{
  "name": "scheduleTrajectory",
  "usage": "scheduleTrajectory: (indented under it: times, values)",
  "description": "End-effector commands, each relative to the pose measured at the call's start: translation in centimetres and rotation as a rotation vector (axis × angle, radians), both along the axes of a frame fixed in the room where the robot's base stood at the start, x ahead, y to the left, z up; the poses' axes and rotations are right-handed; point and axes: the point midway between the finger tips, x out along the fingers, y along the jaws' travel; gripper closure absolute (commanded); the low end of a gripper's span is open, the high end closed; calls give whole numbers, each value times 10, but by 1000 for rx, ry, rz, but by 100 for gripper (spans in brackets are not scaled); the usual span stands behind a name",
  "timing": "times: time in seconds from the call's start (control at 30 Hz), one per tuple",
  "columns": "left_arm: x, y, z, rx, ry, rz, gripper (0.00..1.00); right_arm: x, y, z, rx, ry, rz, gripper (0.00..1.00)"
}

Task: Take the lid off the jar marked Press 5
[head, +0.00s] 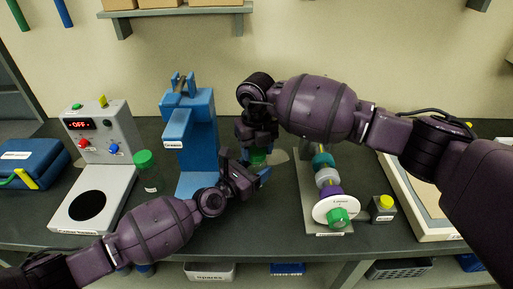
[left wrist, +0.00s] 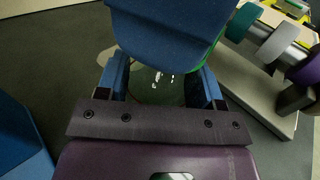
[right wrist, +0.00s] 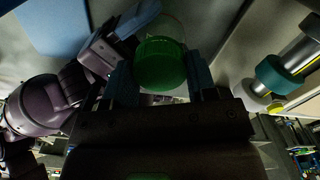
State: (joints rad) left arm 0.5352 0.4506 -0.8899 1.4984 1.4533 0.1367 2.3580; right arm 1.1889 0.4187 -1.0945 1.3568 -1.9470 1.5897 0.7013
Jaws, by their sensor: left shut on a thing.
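A clear jar stands on the dark bench between the blue press and the roller unit; its green lid (head: 257,157) shows just under my right gripper. No label on this jar is readable. My left gripper (head: 254,178) comes in low from the left and is shut on the jar's glass body (left wrist: 155,85). A large blue shape hides the upper jar in the left wrist view. My right gripper (right wrist: 162,80) reaches down from above, with its blue fingers on either side of the green lid (right wrist: 160,62). Whether they press on the lid is unclear.
The blue press (head: 190,130) stands close to the left. Another green-lidded jar (head: 148,170) stands beside the grey heater unit (head: 108,150). To the right are a roller unit with a white disc (head: 325,208), a yellow button box (head: 384,208) and a pale tray (head: 425,215).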

Motion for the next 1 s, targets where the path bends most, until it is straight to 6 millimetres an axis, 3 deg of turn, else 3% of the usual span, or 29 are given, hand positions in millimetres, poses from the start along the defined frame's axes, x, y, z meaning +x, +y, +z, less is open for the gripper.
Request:
scheduleTrajectory:
  times: [0.27,0.7,1.0]
  values:
    - [0,0,0,0,0,0,100,0,0,1,-1,-1,52,77]
    - [0,0,0,0,0,0,100,0,0,1,-1,-1,557,77]
    - [0,0,0,0,0,0,100,0,0,1,0,-1,556,77]
